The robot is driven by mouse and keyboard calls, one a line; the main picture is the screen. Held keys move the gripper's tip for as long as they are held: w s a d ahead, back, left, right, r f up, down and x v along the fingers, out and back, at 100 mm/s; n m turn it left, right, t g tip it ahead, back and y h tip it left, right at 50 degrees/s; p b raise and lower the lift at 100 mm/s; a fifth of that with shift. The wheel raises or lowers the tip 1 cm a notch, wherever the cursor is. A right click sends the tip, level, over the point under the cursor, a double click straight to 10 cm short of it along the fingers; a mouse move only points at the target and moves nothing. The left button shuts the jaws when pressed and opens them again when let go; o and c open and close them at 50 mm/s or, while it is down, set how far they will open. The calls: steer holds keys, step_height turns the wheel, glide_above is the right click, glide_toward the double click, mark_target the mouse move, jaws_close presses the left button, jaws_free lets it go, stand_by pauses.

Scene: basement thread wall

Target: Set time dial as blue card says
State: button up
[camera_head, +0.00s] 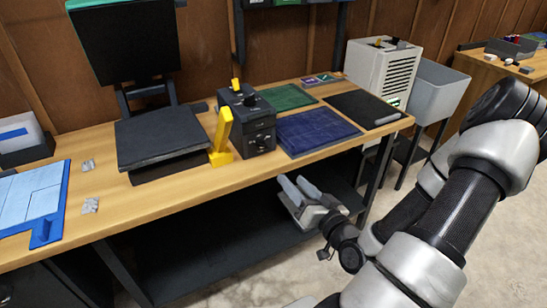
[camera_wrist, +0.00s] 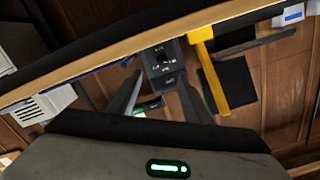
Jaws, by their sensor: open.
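A black control box (camera_head: 247,122) stands on the wooden table, with a yellow lever (camera_head: 235,85) and a dark knob (camera_head: 250,100) on top. Its front panel has small markings, too small to read; I cannot tell which control is the time dial. The box also shows in the wrist view (camera_wrist: 163,62), beyond my fingers. Small cards (camera_head: 307,81) lie at the table's back edge; I cannot tell whether one is the blue card. My gripper (camera_head: 303,190) is open and empty, in front of the table edge and below its top, apart from the box. It also shows in the wrist view (camera_wrist: 157,100).
A yellow upright piece (camera_head: 221,135) stands left of the box. A blue mat (camera_head: 315,132), a green mat (camera_head: 287,98) and a black pad (camera_head: 362,108) lie to its right. A black stand (camera_head: 160,135) is on the left. A white machine (camera_head: 383,72) stands beyond the table's right end.

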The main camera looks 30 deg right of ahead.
steer(key=b, duration=0.3)
glide_toward(265, 146)
steer(key=shift+t, duration=0.3)
steer(key=w, duration=0.9)
steer(key=shift+a+f, duration=0.25)
steer(key=shift+s, duration=0.1)
steer(key=c, duration=1.1)
steer(key=shift+o, duration=0.2)
steer(key=shift+m, duration=0.3)
